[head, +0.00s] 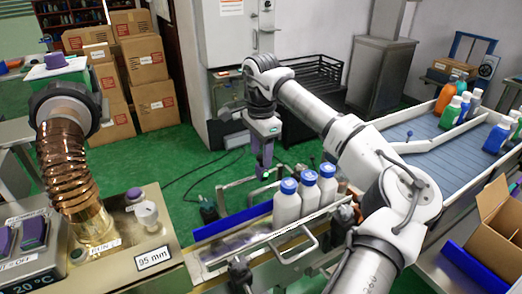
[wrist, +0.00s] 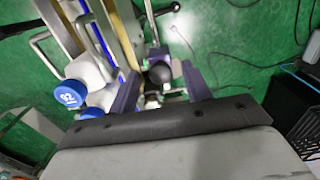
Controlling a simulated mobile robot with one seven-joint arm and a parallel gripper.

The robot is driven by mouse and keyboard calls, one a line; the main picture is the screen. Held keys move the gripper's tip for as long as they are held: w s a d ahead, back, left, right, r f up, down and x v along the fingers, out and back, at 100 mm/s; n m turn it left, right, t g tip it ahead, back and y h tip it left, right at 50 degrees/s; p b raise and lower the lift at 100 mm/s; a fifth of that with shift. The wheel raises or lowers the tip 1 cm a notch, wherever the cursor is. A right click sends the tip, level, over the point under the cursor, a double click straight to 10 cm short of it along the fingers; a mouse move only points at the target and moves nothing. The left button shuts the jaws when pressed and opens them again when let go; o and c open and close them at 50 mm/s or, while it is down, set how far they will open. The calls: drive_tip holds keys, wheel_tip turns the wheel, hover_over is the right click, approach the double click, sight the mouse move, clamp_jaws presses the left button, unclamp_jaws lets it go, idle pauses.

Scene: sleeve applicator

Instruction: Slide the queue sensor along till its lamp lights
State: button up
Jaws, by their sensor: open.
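My gripper (head: 264,168) points down beside the far side of the bottle conveyor (head: 232,250). Its purple fingers are apart in the wrist view (wrist: 161,76). A dark round knob on a small mount, seemingly the queue sensor (wrist: 160,73), shows between the fingers; contact cannot be told. In the head view my gripper largely hides it. Three white bottles (head: 287,206) with blue caps stand in a row on the conveyor, right of my gripper. A cap marked 62 (wrist: 70,94) shows at the left in the wrist view.
A machine with a copper bellows (head: 68,160) and a 95 mm label (head: 154,258) stands at the left. A wider conveyor (head: 430,140) with coloured bottles lies at the right, near an open carton (head: 500,225). Cables cross the green floor (head: 165,170).

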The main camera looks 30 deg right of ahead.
sight(261, 155)
wheel_tip(261, 155, up, 14)
drive_tip(key=b, duration=0.1)
drive_tip(key=shift+f, duration=0.15)
idle(0.5)
